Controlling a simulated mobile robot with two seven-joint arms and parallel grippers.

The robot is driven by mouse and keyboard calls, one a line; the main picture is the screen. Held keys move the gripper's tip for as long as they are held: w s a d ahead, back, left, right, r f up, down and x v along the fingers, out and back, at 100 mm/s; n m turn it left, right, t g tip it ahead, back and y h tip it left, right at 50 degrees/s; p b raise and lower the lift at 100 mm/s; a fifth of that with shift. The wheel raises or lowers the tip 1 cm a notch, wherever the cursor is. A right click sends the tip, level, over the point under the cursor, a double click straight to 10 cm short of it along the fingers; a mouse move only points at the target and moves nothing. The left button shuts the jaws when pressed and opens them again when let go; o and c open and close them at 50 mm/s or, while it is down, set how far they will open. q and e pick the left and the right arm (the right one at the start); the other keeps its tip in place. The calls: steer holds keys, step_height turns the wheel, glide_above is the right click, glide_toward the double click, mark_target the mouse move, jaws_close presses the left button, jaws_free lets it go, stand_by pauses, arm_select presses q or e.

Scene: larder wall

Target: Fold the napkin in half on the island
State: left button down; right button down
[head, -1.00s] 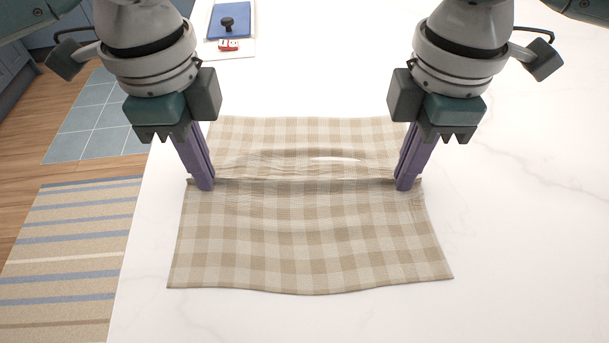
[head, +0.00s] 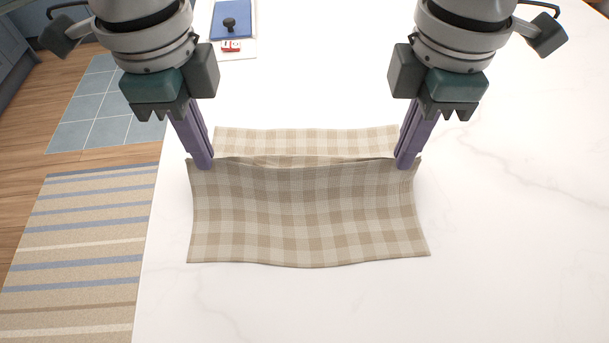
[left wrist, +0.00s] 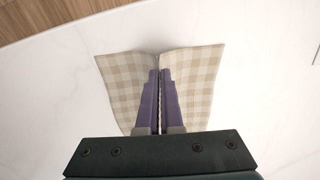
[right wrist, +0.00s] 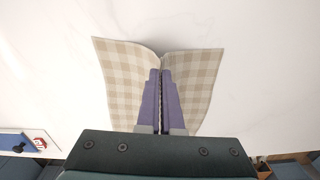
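The beige checked napkin (head: 305,215) is on the white island, raised into a crosswise ridge between my grippers. Its near part slopes down toward the front, and its far part (head: 305,140) shows behind the ridge. My left gripper (head: 206,164) is shut on the ridge's left end. My right gripper (head: 404,164) is shut on its right end. In the left wrist view the napkin (left wrist: 120,90) spreads to both sides of the closed fingers (left wrist: 160,75). The right wrist view shows the same of the napkin (right wrist: 125,80) and fingers (right wrist: 160,75).
The white island top (head: 500,230) is clear in front and to the right. A blue board with a dark knob (head: 230,22) and a small red-and-white item (head: 231,46) lie at the back left. A striped rug (head: 75,240) is on the floor beyond the left edge.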

step_height(320, 180, up, 13)
steer(key=p, duration=1.2)
steer(key=shift+p, duration=0.35)
